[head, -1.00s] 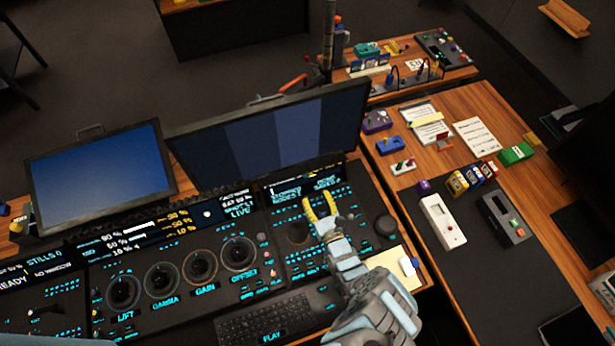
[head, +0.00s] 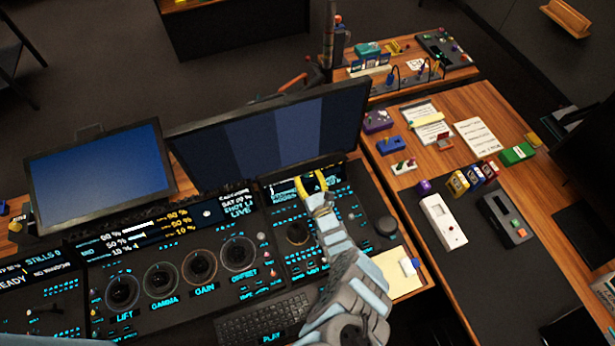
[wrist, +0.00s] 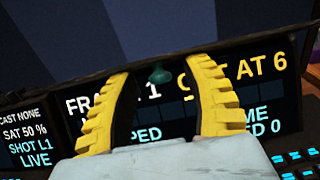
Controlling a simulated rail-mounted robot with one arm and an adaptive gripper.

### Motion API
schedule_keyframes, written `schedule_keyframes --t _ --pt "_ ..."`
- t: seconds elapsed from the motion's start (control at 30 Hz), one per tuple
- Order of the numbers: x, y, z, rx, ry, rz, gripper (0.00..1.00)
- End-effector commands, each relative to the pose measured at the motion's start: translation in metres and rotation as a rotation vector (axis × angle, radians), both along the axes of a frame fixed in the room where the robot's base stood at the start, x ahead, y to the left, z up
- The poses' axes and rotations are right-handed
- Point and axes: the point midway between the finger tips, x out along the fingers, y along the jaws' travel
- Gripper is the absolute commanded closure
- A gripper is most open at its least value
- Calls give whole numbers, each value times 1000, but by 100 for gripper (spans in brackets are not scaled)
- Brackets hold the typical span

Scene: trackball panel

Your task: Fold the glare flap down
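My gripper (head: 311,183) is over the upper right of the console, in front of the small display (head: 284,190). In the wrist view its yellow fingers (wrist: 160,70) are spread apart with nothing gripped. A small teal tab (wrist: 160,74) shows between the fingertips, at the upper edge of the display. The tab appears to be on the dark glare flap (wrist: 60,90), a thin strip along the display's top that looks raised. The display text shows beneath it, partly hidden by the fingers. I cannot tell whether a finger touches the tab.
A large monitor (head: 275,135) stands close behind the display. The trackball (head: 298,233) and lit buttons lie below my gripper. A dark knob (head: 386,226) and a cream pad (head: 398,275) are to the right. A keyboard (head: 262,318) is at the front.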

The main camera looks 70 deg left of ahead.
Motion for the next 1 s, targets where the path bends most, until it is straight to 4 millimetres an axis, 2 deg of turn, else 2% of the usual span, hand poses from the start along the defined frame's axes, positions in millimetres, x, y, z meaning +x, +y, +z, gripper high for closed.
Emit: schedule_keyframes --t 0.03,0.17,1.0 --pt "0 0 0 0 0 0 62" --pt "0 0 0 0 0 0 100" --pt "-2 0 -7 94 -4 1 100"
